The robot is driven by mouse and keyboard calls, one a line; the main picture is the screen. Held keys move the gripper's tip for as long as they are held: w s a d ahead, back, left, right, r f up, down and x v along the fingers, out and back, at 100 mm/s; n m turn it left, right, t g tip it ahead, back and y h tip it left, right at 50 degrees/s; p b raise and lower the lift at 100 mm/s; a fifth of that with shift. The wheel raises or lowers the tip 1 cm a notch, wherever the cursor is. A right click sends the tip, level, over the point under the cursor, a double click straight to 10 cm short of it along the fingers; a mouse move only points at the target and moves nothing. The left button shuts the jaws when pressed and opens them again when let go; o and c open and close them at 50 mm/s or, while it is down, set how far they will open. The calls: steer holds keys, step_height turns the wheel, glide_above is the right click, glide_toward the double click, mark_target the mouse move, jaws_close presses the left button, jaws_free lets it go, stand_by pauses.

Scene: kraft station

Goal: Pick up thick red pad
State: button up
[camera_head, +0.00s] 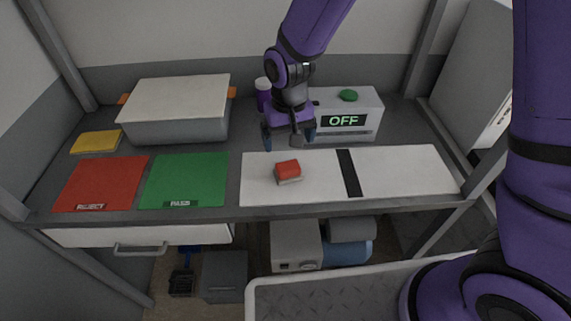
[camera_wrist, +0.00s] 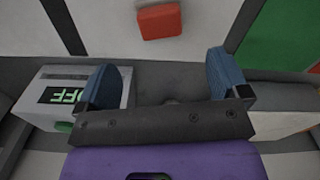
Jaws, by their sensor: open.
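The thick red pad (camera_head: 288,168) sits on a pale grey block or base on the left part of the white board (camera_head: 415,172). In the wrist view the red pad (camera_wrist: 159,21) shows near the top edge, beyond the fingertips and roughly between them. My gripper (camera_head: 290,140) is open and empty, above the bench behind the pad. Its two blue fingers (camera_wrist: 160,78) are wide apart in the wrist view and do not touch the pad.
A grey box with an OFF display (camera_head: 345,115) and green button stands behind the board, close to my gripper. A purple cup (camera_head: 263,98) and a lidded grey container (camera_head: 178,115) stand at the back. Red REJECT (camera_head: 103,182) and green PASS (camera_head: 186,180) mats lie left.

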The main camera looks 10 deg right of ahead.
mark_target(289, 167)
step_height(289, 167, down, 11)
steer(key=shift+s+r, duration=0.15)
steer(key=shift+r, duration=0.05)
stand_by(0.5)
steer(key=shift+c, duration=0.2)
steer(key=c, duration=0.8)
steer(key=shift+r, duration=0.15)
